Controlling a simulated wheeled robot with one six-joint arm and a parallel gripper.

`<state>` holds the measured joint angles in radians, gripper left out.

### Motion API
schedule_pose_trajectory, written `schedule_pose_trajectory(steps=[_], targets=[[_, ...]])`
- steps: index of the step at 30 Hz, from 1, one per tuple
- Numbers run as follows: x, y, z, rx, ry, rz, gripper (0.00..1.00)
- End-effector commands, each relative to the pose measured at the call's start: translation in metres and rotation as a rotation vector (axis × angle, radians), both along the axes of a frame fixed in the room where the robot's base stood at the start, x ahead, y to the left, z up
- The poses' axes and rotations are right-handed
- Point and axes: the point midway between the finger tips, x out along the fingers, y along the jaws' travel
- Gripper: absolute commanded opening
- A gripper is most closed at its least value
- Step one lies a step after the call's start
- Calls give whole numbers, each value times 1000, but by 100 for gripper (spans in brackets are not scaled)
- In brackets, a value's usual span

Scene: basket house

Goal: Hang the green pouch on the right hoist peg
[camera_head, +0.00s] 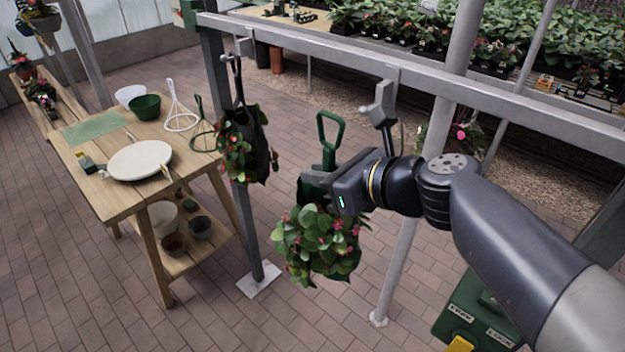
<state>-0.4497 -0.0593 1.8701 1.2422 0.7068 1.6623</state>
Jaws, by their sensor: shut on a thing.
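The green pouch (312,189), full of leaves and pink flowers, hangs upright with a green loop handle (331,130) standing above it. My gripper (326,188) is shut on the pouch near its top; the fingertips are mostly hidden. The right hoist peg (381,108) is a grey bracket hanging from the beam, just right of the loop. The loop and peg appear apart in the picture; their depth gap is hard to tell. The left peg (243,46) carries a dark planted pouch (262,150).
A grey beam (300,42) crosses above, on posts at left (218,90) and right (401,255). A wooden table (120,203) with a plate, bowls and wire whisk-like stands is at left. A green box (478,312) is at lower right. Plant benches stand behind.

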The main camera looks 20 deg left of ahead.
Motion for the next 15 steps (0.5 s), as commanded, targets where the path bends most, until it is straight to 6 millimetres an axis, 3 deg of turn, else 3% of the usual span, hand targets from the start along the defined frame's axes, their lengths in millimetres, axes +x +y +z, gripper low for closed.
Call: schedule_pose_trajectory(steps=[15], targets=[[40,-16,1,4,-4,-2,0]])
